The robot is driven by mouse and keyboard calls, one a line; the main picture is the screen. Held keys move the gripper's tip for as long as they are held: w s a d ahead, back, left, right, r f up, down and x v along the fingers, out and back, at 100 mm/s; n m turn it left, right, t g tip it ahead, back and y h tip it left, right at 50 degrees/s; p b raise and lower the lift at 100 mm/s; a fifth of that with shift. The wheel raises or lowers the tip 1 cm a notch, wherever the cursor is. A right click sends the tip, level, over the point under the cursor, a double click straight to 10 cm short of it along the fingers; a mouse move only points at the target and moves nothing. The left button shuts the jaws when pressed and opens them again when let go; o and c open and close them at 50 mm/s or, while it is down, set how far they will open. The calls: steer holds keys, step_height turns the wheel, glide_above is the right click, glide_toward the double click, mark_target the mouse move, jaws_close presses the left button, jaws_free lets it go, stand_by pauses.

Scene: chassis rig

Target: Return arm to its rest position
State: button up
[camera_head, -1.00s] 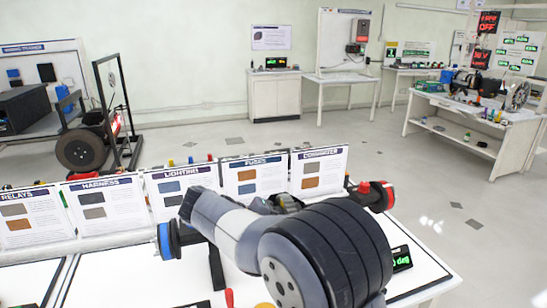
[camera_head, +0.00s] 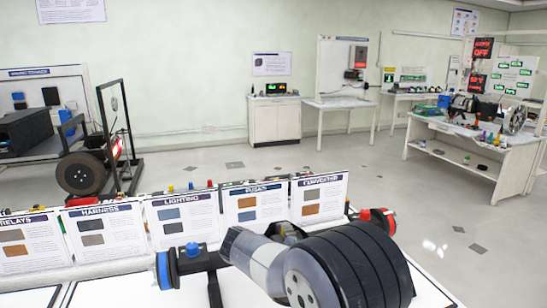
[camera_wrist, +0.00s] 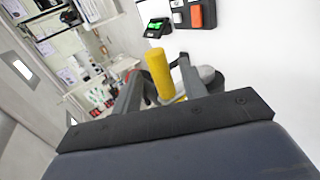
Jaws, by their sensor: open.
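My arm (camera_head: 345,265) reaches in from the bottom of the head view, dark and segmented, with a pale link pointing left. My gripper's fingers cannot be made out in that view. In the wrist view my gripper (camera_wrist: 160,68) shows its two grey fingers spread apart. A yellow cylinder (camera_wrist: 159,72) shows between the fingers in the picture. I cannot tell how far it is from them, and no finger is seen pressing on it.
A row of upright labelled cards (camera_head: 182,218) stands on the white bench in front of me. A dark shaft with a blue-rimmed end (camera_head: 167,270) is beside my arm. A red-ended part (camera_head: 380,221) is to the right. Open floor (camera_head: 400,180) lies beyond.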

steer(key=shift+a+f, duration=0.1)
steer(key=v, duration=1)
steer(key=x, duration=0.6)
steer(key=r+p+x, duration=0.1)
steer(key=x, duration=0.3)
steer(key=shift+w+d, duration=0.1)
steer(key=shift+d, duration=0.2)
steer(key=shift+d+f+g+y+p, duration=0.1)
steer(key=shift+d+g+y+p, duration=0.2)
steer(key=shift+d+y+p, duration=0.5)
steer(key=shift+w+f+y+p, duration=0.2)
steer(key=shift+y+p, duration=0.1)
steer(key=shift+y, duration=0.4)
steer(key=shift+d, duration=0.1)
